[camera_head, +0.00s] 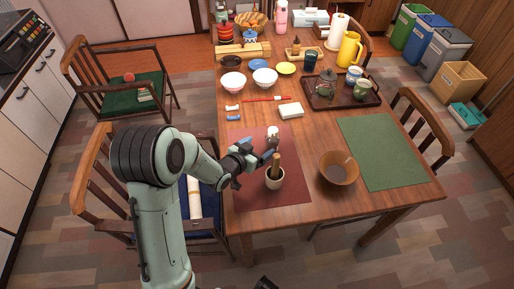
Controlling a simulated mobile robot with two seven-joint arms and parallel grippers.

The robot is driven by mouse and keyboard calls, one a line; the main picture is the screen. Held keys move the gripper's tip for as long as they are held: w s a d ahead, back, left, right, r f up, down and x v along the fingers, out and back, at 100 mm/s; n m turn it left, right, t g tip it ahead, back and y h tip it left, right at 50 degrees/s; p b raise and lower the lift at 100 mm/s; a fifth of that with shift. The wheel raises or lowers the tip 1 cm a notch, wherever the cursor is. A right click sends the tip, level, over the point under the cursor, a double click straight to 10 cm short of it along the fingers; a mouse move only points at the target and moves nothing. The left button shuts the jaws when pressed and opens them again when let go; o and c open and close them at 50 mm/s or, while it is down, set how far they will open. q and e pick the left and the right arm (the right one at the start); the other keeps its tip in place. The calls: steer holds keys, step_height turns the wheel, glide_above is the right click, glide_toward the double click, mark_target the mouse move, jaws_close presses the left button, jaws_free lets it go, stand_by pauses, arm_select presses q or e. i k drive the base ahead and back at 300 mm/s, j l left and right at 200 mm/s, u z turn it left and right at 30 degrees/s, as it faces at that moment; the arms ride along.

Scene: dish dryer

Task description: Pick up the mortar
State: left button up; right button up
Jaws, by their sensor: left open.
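My left gripper (262,158) is open and empty, over the red placemat just behind and to the left of the mortar. I cannot tell whether a finger touches the pestle or the mortar. My right gripper is not clearly in view.
A brown bowl (338,170) stands right of the mortar, beside a green placemat (385,150). A small white item (273,133) is close behind the gripper. A white box (291,111), bowls and a dark tray (340,92) stand farther back. Chairs flank the table.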

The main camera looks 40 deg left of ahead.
mark_target(338, 168)
steer(key=k+l, duration=0.1)
steer(key=k, duration=0.4)
steer(key=k+l, duration=0.1)
steer(key=k, duration=0.4)
